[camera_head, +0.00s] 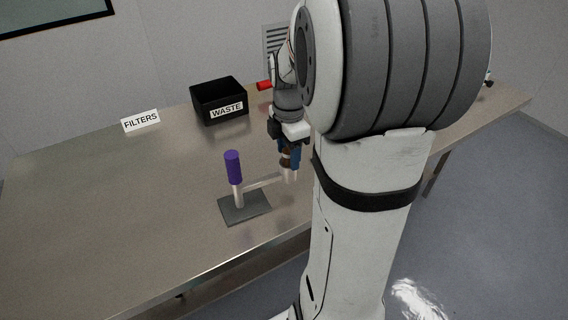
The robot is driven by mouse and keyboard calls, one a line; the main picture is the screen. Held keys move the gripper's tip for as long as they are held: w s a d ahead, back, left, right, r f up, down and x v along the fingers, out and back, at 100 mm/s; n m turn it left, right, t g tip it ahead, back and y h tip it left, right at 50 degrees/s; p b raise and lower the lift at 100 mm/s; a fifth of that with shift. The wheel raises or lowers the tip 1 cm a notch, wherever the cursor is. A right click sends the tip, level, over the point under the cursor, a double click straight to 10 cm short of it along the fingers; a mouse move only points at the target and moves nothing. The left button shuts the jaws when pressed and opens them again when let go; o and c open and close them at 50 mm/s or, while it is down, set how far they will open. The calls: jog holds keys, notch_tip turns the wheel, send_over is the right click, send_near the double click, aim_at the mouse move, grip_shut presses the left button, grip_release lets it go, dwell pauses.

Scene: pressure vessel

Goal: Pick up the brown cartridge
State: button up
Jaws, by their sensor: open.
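A small brown cartridge (286,162) shows at the right end of a metal stand, above a pale post; much of it is hidden by my gripper. My gripper (289,160) points down over it, with dark blue fingers around or beside the brown cartridge. The fingers are open; whether they touch it is too small to tell. The stand (245,210) has a dark grey base plate and a crossbar running right from its upright post. A purple cartridge (233,167) stands upright on the left post.
A black bin labelled WASTE (219,98) stands behind the stand, with a white FILTERS sign (141,121) to its left. A red object (264,86) shows right of the bin. The left part of the steel table (110,210) is clear. My arm hides much of the right side.

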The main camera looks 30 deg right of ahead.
jog(key=c, duration=1.1)
jog(key=shift+o, duration=0.2)
jog(key=shift+r, duration=0.1)
